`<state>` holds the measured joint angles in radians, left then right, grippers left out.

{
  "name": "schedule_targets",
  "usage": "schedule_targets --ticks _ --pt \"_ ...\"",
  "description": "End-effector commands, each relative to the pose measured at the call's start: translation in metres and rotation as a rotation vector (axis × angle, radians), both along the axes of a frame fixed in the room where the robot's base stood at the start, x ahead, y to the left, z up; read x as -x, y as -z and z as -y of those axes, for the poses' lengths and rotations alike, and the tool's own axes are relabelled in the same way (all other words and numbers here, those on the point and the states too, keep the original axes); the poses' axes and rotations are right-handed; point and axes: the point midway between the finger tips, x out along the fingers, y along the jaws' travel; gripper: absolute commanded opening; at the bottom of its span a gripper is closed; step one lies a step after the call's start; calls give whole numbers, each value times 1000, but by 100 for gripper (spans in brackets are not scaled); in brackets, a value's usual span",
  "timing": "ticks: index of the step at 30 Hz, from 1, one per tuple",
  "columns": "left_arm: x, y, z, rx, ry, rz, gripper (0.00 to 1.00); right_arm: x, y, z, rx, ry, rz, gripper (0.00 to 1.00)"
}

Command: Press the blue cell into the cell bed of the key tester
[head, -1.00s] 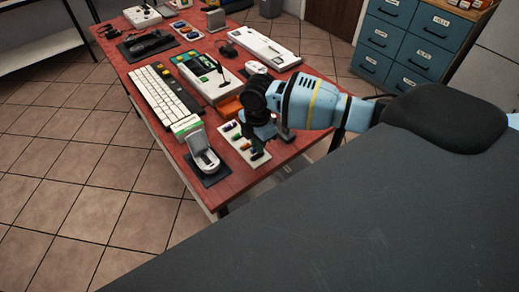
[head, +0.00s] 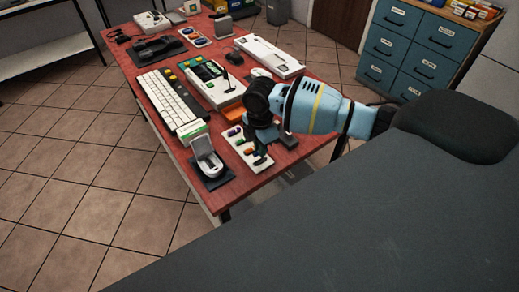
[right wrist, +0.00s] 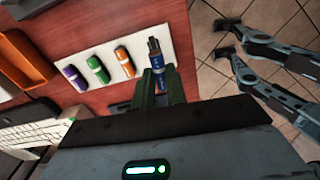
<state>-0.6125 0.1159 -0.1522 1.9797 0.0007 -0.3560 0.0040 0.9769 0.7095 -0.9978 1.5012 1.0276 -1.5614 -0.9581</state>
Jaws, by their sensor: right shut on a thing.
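My right gripper (head: 264,150) is at the near end of a white cell tray (head: 233,143). In the right wrist view its fingers (right wrist: 157,90) are shut on the blue cell (right wrist: 159,72), which is partly hidden between them. The cell is at the tray's end; I cannot tell whether it still touches the tray. What looks like the key tester (head: 207,160), a pale device with a raised lid, stands on a dark mat left of the tray. Its cell bed is too small to make out. My left gripper is not recognisable in any view.
Purple (right wrist: 75,77), green (right wrist: 97,68) and orange (right wrist: 124,61) cells lie in the tray. An orange bin (head: 233,114), a keyboard (head: 170,100) and a green-panelled device (head: 212,83) stand beyond. The red table's near edge is close to the tester.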

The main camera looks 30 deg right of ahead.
Motion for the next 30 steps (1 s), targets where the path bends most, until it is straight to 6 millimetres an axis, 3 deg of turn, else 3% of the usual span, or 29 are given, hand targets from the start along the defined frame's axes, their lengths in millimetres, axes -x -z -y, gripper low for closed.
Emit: schedule_targets --ticks 15,24,30 --pt "3 4 -3 -8 5 -7 36 75 21 -49 13 761 -19 3" --pt "6 10 -5 -15 6 -19 36 117 21 -68 10 1266 -8 3" --pt "8 11 -6 -15 6 -22 36 134 19 -74 4 1501 -1 3"
